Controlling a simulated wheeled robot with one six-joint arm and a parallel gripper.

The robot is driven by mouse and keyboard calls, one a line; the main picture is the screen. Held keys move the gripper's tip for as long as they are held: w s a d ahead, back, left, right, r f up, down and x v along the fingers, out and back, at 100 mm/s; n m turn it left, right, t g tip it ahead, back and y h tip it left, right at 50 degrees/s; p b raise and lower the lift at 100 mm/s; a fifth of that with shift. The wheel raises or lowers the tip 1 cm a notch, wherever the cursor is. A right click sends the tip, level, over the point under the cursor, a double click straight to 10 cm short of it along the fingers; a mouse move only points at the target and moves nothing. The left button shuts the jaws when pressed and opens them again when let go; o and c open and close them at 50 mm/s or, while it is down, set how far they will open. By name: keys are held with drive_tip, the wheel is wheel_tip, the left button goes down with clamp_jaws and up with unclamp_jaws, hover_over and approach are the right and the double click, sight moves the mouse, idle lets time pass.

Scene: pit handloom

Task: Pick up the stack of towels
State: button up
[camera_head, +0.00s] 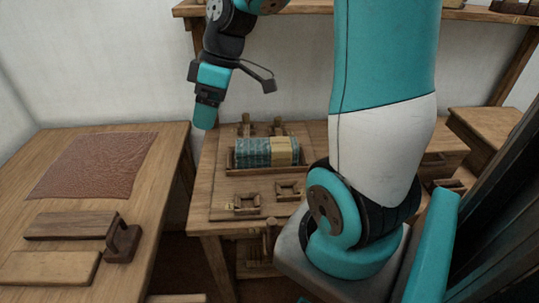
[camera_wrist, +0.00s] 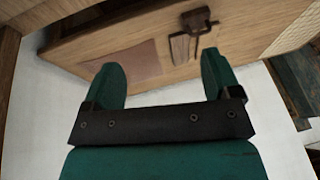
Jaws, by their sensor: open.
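The stack of towels (camera_head: 254,152), blue-green with a yellow-tan band, lies in a shallow wooden tray (camera_head: 240,172) on the middle wooden table in the head view. My gripper (camera_head: 204,118) hangs in the air above and to the left of the stack, pointing down and apart from it. In the wrist view my gripper (camera_wrist: 163,75) shows two teal fingers spread apart with nothing between them. The towels cannot be made out in the wrist view.
A left table (camera_head: 160,200) holds a brown leather sheet (camera_head: 92,165), wooden boards (camera_head: 70,225) and a wooden block tool (camera_head: 122,240). Small wooden frames (camera_head: 247,204) sit before the tray, and upright pegs (camera_head: 245,125) stand behind it. A wall shelf (camera_head: 310,8) runs above.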

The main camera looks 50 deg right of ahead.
drive_tip(key=d+f+t, duration=0.1)
drive_tip(key=d+f, duration=0.3)
drive_tip(key=d, duration=0.9)
drive_tip(key=b, duration=0.1)
approach(267, 144)
drive_tip(key=shift+n+t+h, duration=0.3)
drive_tip(key=shift+h, duration=0.2)
drive_tip(key=x, duration=0.6)
drive_tip(key=shift+s+a+f, duration=0.15)
drive_tip(key=shift+s+a, duration=0.05)
drive_tip(key=shift+a, duration=0.2)
drive_tip(key=shift+p+x, duration=0.6)
drive_tip(key=shift+x, duration=2.35)
drive_tip(key=c, duration=0.6)
drive_tip(key=shift+c, duration=0.2)
